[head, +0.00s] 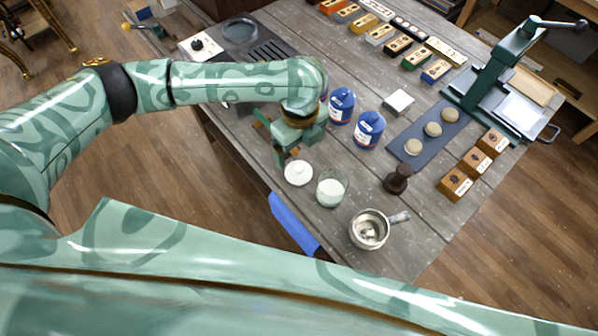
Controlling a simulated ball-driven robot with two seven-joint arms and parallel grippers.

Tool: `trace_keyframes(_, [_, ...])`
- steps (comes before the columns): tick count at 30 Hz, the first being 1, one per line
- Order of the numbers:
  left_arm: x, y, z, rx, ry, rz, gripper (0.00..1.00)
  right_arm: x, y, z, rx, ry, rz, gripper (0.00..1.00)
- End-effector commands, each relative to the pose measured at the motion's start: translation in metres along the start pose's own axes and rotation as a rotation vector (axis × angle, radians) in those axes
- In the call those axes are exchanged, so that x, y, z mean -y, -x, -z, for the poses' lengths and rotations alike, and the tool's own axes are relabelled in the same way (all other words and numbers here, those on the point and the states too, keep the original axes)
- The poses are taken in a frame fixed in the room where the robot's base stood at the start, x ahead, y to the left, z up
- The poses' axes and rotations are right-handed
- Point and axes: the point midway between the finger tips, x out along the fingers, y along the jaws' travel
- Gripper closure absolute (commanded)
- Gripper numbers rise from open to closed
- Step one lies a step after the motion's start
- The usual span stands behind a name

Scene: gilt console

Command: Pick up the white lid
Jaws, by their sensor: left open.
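The white lid (298,173) is a round disc with a small knob, lying near the front left edge of the grey wooden table (430,216). A glass jar with white contents (331,188) stands just right of it. My left gripper (286,160) is open, pointing down just behind and above the lid. One finger shows close to the lid's far left side; I cannot tell whether it touches. My right gripper is not in view.
A slate tray (428,134) holds round pieces. A blue cloth (292,223) hangs over the front edge.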

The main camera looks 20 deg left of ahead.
Motion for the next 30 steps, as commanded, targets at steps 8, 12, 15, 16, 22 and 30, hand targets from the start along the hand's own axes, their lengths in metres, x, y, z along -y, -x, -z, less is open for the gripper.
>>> trace_keyframes(8, [0.0, -0.048, 0.0, -0.001, 0.003, 0.001, 0.11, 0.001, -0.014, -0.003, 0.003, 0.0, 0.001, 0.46])
trace_keyframes(12, [0.001, -0.055, -0.001, 0.0, 0.002, 0.002, 0.11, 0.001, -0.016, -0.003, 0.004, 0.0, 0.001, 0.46])
trace_keyframes(15, [0.0, -0.068, -0.002, -0.001, 0.005, 0.001, 0.11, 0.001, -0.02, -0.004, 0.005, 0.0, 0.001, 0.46])
trace_keyframes(16, [0.0, -0.073, -0.002, -0.002, 0.004, 0.0, 0.11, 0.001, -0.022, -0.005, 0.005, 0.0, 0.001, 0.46])
trace_keyframes(22, [0.0, -0.102, -0.004, -0.001, 0.003, 0.002, 0.11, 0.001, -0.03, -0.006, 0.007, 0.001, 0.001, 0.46])
trace_keyframes(30, [0.001, -0.101, -0.004, -0.001, 0.002, 0.004, 0.28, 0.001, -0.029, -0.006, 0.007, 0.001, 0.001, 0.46])
